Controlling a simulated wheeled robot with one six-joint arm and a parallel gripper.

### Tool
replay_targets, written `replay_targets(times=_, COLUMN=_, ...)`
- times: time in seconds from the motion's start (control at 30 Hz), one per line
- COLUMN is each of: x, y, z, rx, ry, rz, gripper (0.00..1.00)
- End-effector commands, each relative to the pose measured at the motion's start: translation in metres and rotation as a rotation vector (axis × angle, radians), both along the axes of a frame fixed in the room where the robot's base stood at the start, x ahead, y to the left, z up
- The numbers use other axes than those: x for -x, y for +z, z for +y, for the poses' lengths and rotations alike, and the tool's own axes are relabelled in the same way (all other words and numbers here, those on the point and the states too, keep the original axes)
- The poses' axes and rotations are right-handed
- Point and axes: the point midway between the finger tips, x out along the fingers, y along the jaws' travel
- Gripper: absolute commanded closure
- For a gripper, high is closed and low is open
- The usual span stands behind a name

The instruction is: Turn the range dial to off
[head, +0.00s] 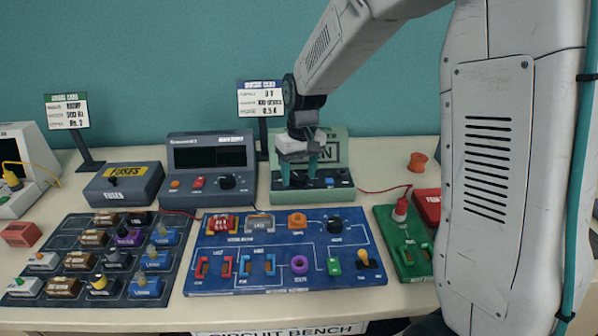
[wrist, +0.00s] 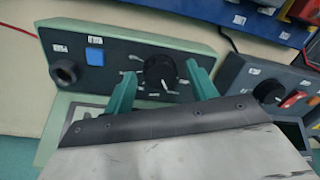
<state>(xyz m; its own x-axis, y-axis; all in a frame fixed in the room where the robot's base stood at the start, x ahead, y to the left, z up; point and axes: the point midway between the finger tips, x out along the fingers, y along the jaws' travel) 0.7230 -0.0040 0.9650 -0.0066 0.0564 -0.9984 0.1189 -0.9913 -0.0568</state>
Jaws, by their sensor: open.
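The range dial is a round black knob (wrist: 160,72) with a white pointer mark, on the sloped dark panel of a pale green meter (head: 335,148). In the wrist view small white marks ring the knob; their text is too small to read. My gripper (wrist: 160,88) is open, with one teal finger on each side of the knob. I cannot tell whether the fingers touch it. In the head view my gripper (head: 308,178) is over the meter's front panel and hides the dial. A blue button (wrist: 95,56) and a dark round socket (wrist: 66,72) are on the same panel.
A dark power supply (head: 209,162) with its own knob stands left of the meter. A blue circuit board (head: 280,275) lies in front. A green board (head: 405,245) with a red cable is to the right. A fuse box (head: 124,183) and component tray (head: 75,262) are left.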

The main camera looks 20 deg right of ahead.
Motion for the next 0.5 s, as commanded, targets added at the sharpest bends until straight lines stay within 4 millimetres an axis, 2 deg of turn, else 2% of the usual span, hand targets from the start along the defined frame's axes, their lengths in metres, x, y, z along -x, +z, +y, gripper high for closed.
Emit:
replay_targets(times=0.03, x=0.0000, y=0.0002, z=-0.0001, rx=0.000, ry=0.000, rz=0.000, gripper=0.48)
replay_targets(times=0.17, x=0.0000, y=0.0003, z=-0.0001, rx=0.000, ry=0.000, rz=0.000, gripper=0.85)
replay_targets(times=0.2, x=0.0000, y=0.0003, z=-0.0001, rx=0.000, ry=0.000, rz=0.000, gripper=0.88)
replay_targets(times=0.5, x=0.0001, y=0.0005, z=-0.0001, rx=0.000, ry=-0.032, rz=0.000, gripper=0.88)
